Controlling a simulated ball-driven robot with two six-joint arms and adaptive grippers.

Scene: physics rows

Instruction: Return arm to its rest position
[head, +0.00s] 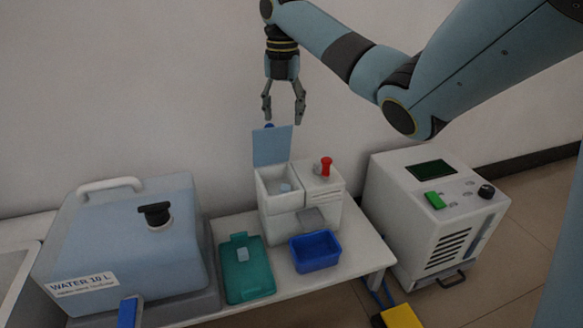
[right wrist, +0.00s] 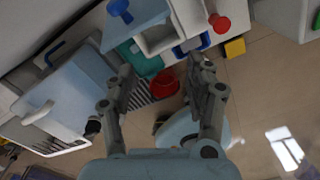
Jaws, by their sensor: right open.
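My right arm (head: 340,50) reaches in from the upper right of the head view. Its gripper (head: 284,118) hangs fingers down, open and empty, above the raised blue lid (head: 272,146) of a small white machine (head: 328,190). The fingers are apart from the lid in that view. In the right wrist view the open fingers (right wrist: 168,88) frame floor and a red round thing (right wrist: 165,84), with nothing between them in grip. The white machine lies beyond the fingertips there. My left gripper does not show.
A blue water tank (head: 130,235) stands left on the bench. A white box with a dark screen (head: 430,215) stands right. The wall behind is bare.

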